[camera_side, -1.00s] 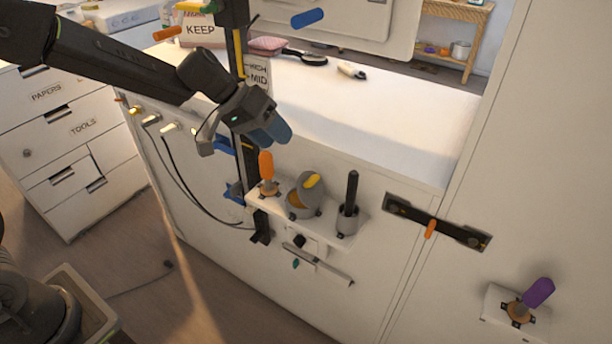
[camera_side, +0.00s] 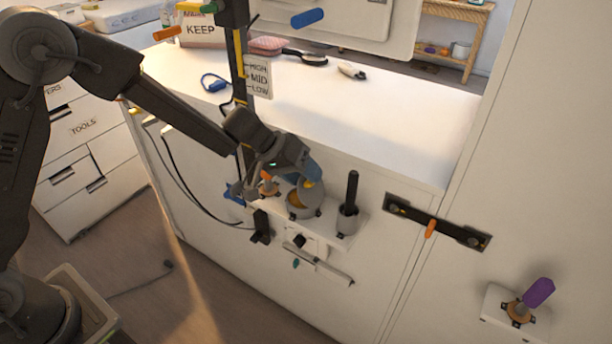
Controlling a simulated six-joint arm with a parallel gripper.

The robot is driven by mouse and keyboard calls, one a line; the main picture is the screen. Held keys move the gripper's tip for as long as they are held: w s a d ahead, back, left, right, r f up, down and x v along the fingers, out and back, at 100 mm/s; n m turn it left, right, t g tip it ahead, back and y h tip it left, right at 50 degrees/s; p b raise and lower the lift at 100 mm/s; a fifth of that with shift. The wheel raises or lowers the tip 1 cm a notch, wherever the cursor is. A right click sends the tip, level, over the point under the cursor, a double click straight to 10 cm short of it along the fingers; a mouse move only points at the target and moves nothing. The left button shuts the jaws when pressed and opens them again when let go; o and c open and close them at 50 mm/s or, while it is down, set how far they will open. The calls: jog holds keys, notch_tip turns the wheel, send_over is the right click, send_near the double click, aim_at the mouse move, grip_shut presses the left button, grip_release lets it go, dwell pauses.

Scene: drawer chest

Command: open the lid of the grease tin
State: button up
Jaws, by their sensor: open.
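The grease tin (camera_side: 298,207) is a small round grey pot on a white shelf on the cabinet front. Its grey lid (camera_side: 312,196) appears tilted up, with an orange-brown area showing at the left. The lid's yellow tab (camera_side: 311,183) is partly hidden by my gripper. My gripper (camera_side: 281,186) is open, pointing down just above and left of the tin. Its blue finger is right by the yellow tab; I cannot tell whether they touch. The other finger is further left, beyond the orange-handled piece.
The orange-handled piece (camera_side: 268,187) stands left of the tin, mostly hidden behind my gripper. The shelf (camera_side: 325,236) is narrow. A dark post (camera_side: 240,75) rises close behind my gripper.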

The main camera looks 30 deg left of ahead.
jog(key=shift+w+d+f, duration=0.15)
jog(key=shift+d+f, duration=0.15)
jog(key=shift+f, duration=0.05)
grip_shut()
dwell(0.3)
